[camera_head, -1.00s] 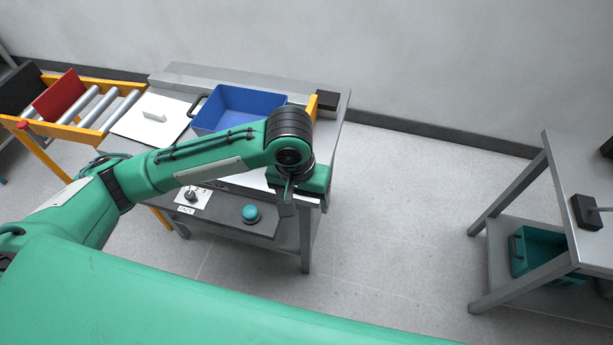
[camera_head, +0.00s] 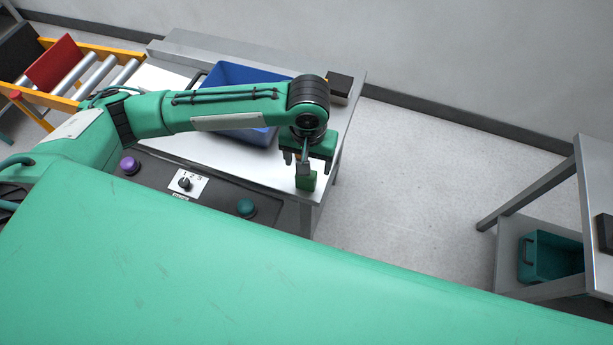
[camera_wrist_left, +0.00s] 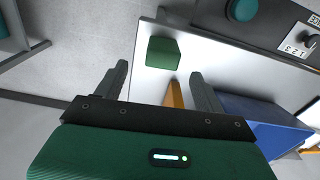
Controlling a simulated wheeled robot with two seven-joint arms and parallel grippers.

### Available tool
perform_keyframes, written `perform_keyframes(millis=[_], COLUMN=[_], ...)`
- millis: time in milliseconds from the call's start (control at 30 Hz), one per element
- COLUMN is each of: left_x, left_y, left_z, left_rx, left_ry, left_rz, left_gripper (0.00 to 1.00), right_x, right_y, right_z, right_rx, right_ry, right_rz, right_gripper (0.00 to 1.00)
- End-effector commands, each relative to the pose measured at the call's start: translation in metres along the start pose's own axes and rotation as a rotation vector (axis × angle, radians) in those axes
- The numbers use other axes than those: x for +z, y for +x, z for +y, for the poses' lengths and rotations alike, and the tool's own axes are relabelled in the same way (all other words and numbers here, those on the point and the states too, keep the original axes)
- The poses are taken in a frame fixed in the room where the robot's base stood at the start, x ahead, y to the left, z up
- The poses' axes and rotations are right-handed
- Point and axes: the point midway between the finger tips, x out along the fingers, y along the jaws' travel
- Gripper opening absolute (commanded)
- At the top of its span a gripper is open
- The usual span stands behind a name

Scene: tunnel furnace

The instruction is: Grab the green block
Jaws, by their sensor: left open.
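The green block (camera_head: 307,181) sits on the metal table near its right front corner, partly covered by my gripper in the head view. In the left wrist view the green block (camera_wrist_left: 162,53) lies just beyond the fingertips, roughly in line with the gap between them. My left gripper (camera_head: 303,164) points down over the block. Its two fingers are spread and nothing is between the tips in the left wrist view (camera_wrist_left: 159,70). I cannot tell the exact gap to the block. My right gripper is not in view.
A blue bin (camera_head: 238,73) stands on the table (camera_head: 270,168) behind my left arm. The front panel holds a teal button (camera_head: 246,207), a purple button (camera_head: 129,165) and a dial (camera_head: 185,183). Open floor lies right.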

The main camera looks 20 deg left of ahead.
Motion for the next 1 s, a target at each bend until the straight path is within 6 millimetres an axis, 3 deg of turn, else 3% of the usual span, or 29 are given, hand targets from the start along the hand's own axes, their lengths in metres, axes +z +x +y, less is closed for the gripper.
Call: perform_keyframes(millis=[400,600,867,900,1000], left_x=[0.003,0.003,0.003,0.003,0.003], left_y=[0.043,0.069,0.073,0.073,0.073], left_z=[-0.003,-0.004,-0.004,-0.004,-0.004], left_rx=[-0.001,0.0,0.001,0.001,0.001], left_ry=[-0.001,0.001,0.002,0.002,0.001], left_rz=[-0.001,0.001,0.003,0.003,0.002], left_gripper=[0.71,0.71,0.71,0.69,0.49], right_x=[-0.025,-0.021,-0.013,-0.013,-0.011], right_y=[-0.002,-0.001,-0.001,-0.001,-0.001], right_z=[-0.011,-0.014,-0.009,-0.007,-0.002], right_rx=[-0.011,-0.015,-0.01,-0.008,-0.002], right_ry=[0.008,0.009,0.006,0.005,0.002], right_rz=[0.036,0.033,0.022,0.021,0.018], right_gripper=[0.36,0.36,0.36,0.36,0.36])
